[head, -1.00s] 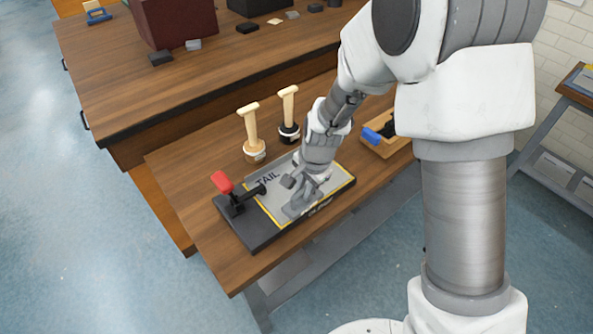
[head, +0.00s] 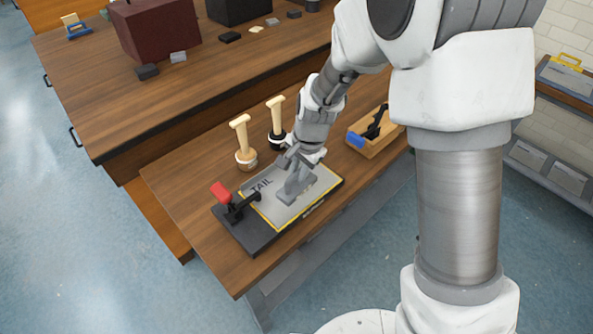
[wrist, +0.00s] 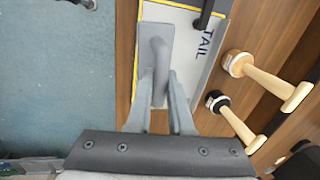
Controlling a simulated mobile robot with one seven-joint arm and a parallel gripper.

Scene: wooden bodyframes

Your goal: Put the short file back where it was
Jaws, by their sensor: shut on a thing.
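A grey flat tool with a raised grey handle, which I take to be the short file (head: 296,187), is over the pale plate marked TAIL (head: 267,202). In the wrist view, the file (wrist: 155,50) lies between the fingers of my gripper (wrist: 160,80). My gripper (head: 290,162) is shut on the handle's near end. I cannot tell whether the file's base touches the plate or hangs just above it. The plate has a yellow border and sits on a dark board (head: 254,239). My fingers hide part of the handle.
A red-handled clamp (head: 222,193) stands at the board's left end. A wooden tray (head: 375,148) with a blue-ended tool is at right. The bench's front left is clear.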

